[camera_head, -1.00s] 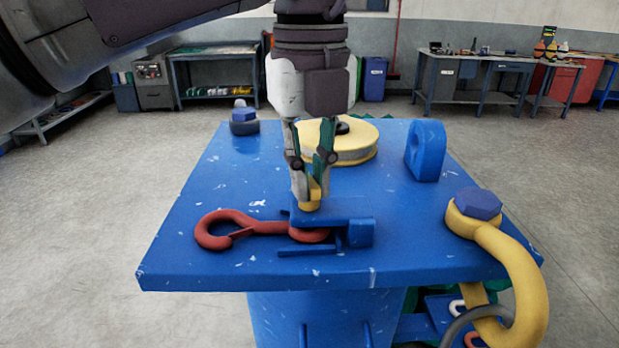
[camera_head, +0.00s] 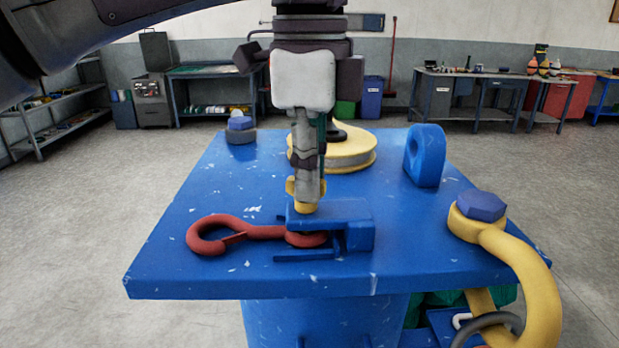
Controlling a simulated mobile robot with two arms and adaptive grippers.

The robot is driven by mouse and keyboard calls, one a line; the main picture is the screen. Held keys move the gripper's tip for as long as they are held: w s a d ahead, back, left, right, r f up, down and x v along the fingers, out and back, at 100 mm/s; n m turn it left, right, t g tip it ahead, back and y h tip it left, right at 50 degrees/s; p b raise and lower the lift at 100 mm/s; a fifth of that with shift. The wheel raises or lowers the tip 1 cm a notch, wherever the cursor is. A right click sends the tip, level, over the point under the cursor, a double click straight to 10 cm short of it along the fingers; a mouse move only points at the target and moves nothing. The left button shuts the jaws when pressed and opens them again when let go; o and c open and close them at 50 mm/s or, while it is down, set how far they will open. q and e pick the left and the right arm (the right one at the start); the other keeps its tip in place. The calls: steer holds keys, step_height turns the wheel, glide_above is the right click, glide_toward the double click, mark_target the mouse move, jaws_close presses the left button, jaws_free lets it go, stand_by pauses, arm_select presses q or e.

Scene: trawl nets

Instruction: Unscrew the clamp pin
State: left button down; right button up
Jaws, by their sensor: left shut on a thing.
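My left gripper (camera_head: 306,190) points straight down over the blue table and is shut on the head of the yellow clamp pin (camera_head: 305,208). The pin stands upright at the top of the blue clamp (camera_head: 345,215); its lower part is hidden. A red hook (camera_head: 222,228) lies on the table with its right end under the clamp. My right gripper is not in view.
A large yellow shackle (camera_head: 525,275) hangs at the right edge.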

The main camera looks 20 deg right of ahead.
arm_select(q)
steer(key=n, duration=0.1)
steer(key=n+b, duration=0.1)
steer(key=n, duration=0.3)
steer(key=shift+f, duration=0.3)
steer(key=shift+n+b, duration=1.05)
steer(key=shift+n, duration=1.05)
steer(key=shift+w, duration=0.1)
steer(key=shift+r, duration=0.1)
steer(key=c, duration=1.2)
jaws_free()
steer(key=shift+r, duration=0.1)
steer(key=shift+w, duration=0.1)
steer(key=shift+r, duration=0.1)
